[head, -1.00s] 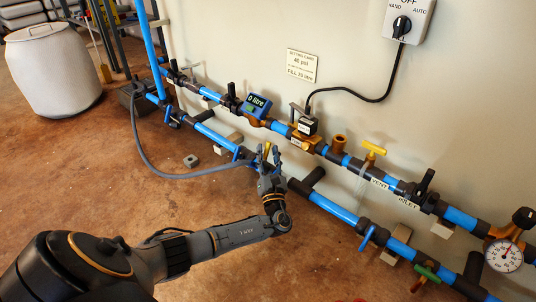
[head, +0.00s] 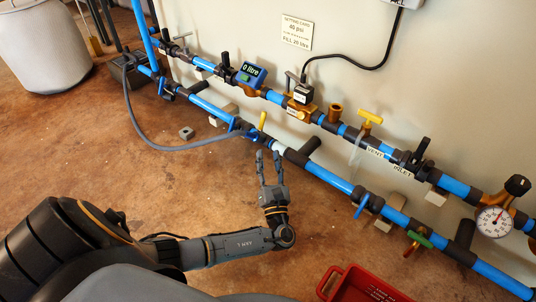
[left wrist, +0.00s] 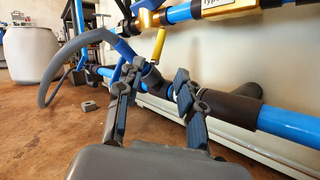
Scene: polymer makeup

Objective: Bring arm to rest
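My left gripper (head: 269,160) is open in the head view, with nothing between its two fingers. It is in front of the lower blue pipe (head: 330,178), a little below the yellow valve handle (head: 262,120), and apart from both. In the left wrist view the two fingers (left wrist: 154,85) are spread. Beyond them show a dark pipe fitting and the same yellow handle (left wrist: 158,46). My left arm reaches in from the lower left, bent at the wrist. My right gripper is in neither view.
A red crate (head: 330,283) stands on the floor at the bottom right. A grey hose (head: 165,146) loops left of the gripper. The brown floor left of the gripper is mostly clear.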

